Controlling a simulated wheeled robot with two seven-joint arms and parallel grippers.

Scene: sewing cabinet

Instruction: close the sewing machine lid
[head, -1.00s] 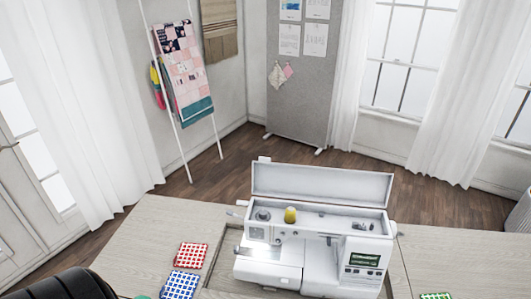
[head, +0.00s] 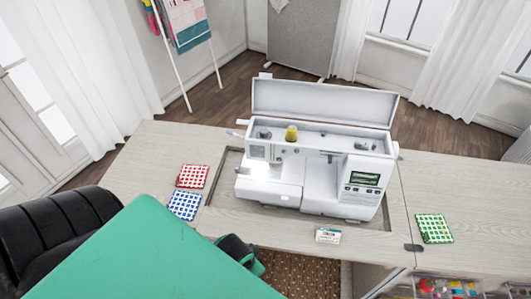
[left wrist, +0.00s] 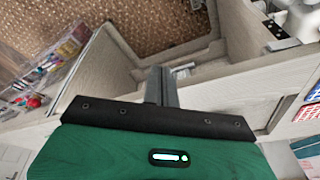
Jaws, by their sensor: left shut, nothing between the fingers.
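The white sewing machine (head: 310,185) sits in the recess of the wooden cabinet top. Its long white lid (head: 322,102) stands open and raised along the back of the machine. The open top compartment shows a yellow thread spool (head: 291,134). Part of the machine also shows in the left wrist view (left wrist: 302,20) at the upper right. My left gripper (left wrist: 161,85) has its fingers together and empty, apart from the machine and lid. In the head view my green left arm covers the lower left and the fingertips cannot be made out. My right gripper is in neither view.
Red (head: 192,176) and blue (head: 184,205) checked fabrics lie left of the machine, a green one (head: 434,228) to the right. A small packet (head: 327,235) lies in front. A black chair (head: 60,225) stands at left. An open drawer (head: 450,290) holds colourful supplies.

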